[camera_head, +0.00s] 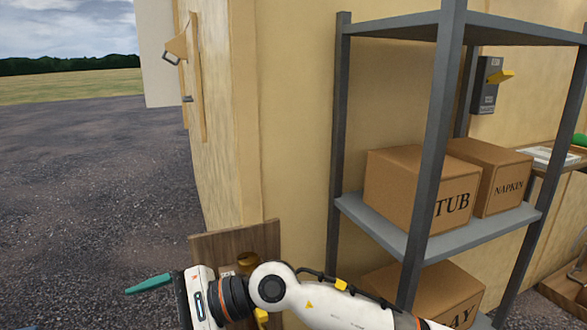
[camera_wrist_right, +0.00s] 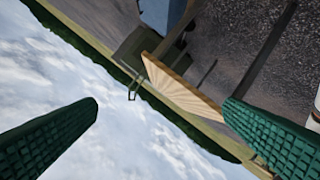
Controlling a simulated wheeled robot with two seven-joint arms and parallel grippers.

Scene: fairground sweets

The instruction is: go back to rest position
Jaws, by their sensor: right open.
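My right gripper (camera_head: 150,284) is low at the left in the head view, at the end of my white arm that reaches in from the lower right. One green finger shows there, pointing left over the gravel. In the right wrist view both green fingers of the right gripper (camera_wrist_right: 161,101) are spread wide apart, with nothing held between them. My left gripper is in neither view.
A grey shelf rack (camera_head: 382,222) stands right of my arm, bearing a TUB box (camera_head: 400,185) and a NAPKIN box (camera_head: 490,180). A wooden board (camera_head: 262,240) is behind my wrist. A wooden flap (camera_head: 178,45) is on the wall's edge. Open gravel (camera_head: 90,190) lies left.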

